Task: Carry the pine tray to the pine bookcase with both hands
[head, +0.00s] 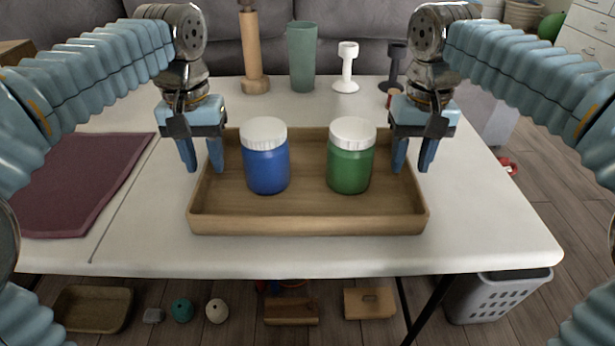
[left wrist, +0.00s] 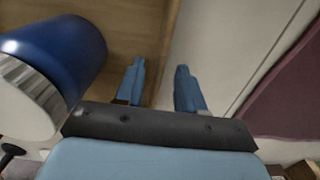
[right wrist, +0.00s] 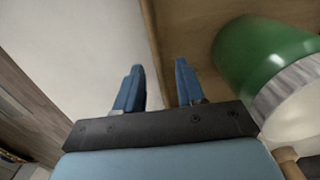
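The pine tray (head: 300,222) lies on the white table and holds a blue jar (head: 267,170) and a green jar (head: 349,170), both upright with white lids. My left gripper (head: 203,163) is open, its fingers on either side of the tray's left wall. In the left wrist view its fingertips (left wrist: 160,78) show a gap around that wall. My right gripper (head: 413,160) is open in the same way at the right wall, as its fingertips (right wrist: 157,75) show in the right wrist view. I cannot tell how low the fingertips reach. I do not make out the pine bookcase.
A purple mat (head: 75,185) lies left of the tray. A wooden mill (head: 252,55), a green cup (head: 301,55) and a white candle holder (head: 347,68) stand behind it. A grey basket (head: 495,295) and small items are under the table. A grey sofa is behind.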

